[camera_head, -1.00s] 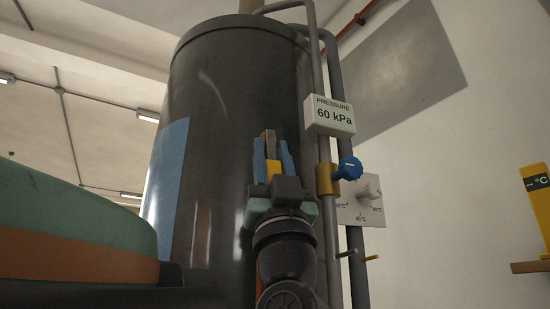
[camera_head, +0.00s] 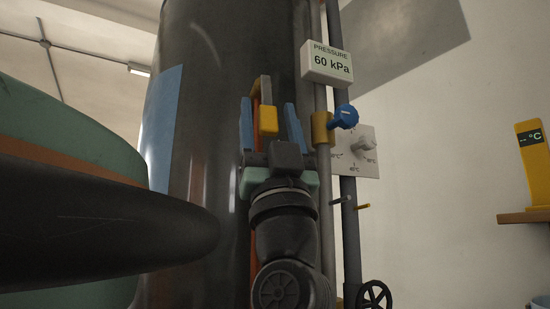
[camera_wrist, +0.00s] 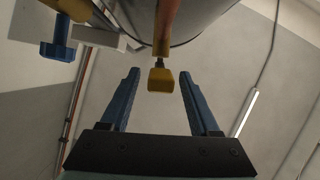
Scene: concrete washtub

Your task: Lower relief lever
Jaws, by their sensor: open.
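The relief lever appears to be the orange-brown bar (camera_head: 265,88) with a yellow end block (camera_head: 268,120) in front of the dark tank. My gripper (camera_head: 268,104) is open, its two blue fingers pointing up, one on each side of the yellow block. In the wrist view the yellow block (camera_wrist: 161,80) hangs at the end of the lever bar (camera_wrist: 166,30), between the tips of my open gripper (camera_wrist: 160,72). Clear gaps show on both sides, so the fingers do not appear to touch it. The lever's pivot is not clearly visible.
The tank (camera_head: 215,90) stands behind my gripper. Close on the right are pipes, a pressure display (camera_head: 327,63) reading 60 kPa, a blue knob (camera_head: 345,117) and a dial plate (camera_head: 367,165). A black handwheel (camera_head: 374,296) is low right. A yellow thermometer (camera_head: 533,165) stands farther right.

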